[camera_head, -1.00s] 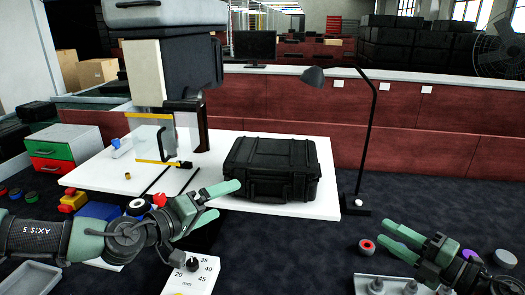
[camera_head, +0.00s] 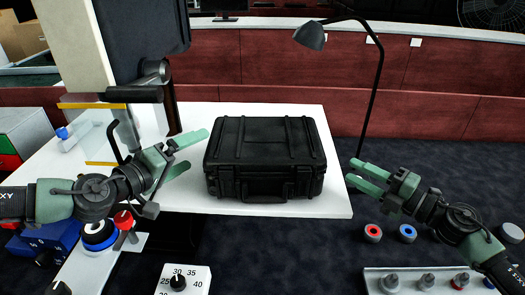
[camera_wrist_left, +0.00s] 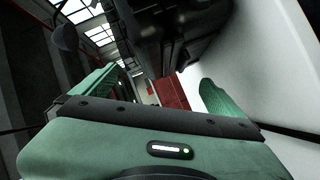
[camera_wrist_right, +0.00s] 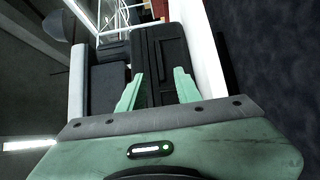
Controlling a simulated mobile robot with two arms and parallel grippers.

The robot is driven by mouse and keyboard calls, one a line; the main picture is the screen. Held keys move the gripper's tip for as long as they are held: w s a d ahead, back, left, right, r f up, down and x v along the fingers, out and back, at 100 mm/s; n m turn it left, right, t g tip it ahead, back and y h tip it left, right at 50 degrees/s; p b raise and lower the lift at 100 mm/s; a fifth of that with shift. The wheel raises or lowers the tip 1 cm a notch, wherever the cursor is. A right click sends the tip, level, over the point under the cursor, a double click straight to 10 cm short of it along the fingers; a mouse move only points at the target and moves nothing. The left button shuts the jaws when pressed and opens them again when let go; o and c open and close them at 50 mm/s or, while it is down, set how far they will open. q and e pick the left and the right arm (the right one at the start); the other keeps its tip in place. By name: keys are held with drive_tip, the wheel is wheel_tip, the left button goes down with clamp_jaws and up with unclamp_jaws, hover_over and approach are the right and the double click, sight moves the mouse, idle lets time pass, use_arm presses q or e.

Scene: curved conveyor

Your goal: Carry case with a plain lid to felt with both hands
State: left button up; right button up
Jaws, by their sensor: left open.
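The black case (camera_head: 264,136) lies flat and closed on the white tabletop (camera_head: 318,205), its handle toward me. Its dark lid has raised ribs and no visible label. My left gripper (camera_head: 198,151) is open just left of the case, its fingers apart and pointing at its side. My right gripper (camera_head: 352,173) is open to the right of the case, with a gap between them. The case also shows ahead of the fingers in the right wrist view (camera_wrist_right: 162,55) and as a dark mass in the left wrist view (camera_wrist_left: 165,35). I cannot make out any felt.
A black desk lamp (camera_head: 310,36) stands behind and right of the case. A dial box (camera_head: 183,281) and a tray with knobs (camera_head: 375,280) are in front. A red partition (camera_head: 260,70) runs behind.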

sight(211, 143)
use_arm(q)
drive_tip(key=x, duration=0.7)
drive_tip(key=shift+w+d, duration=0.2)
drive_tip(key=shift+w, duration=0.15)
use_arm(e)
drive_tip(key=x, duration=0.8)
use_arm(q)
drive_tip(key=c, duration=0.9)
use_arm(e)
clamp_jaws()
use_arm(q)
drive_tip(key=c, duration=1)
use_arm(e)
drive_tip(key=shift+s, duration=0.1)
use_arm(q)
drive_tip(key=shift+f, duration=0.1)
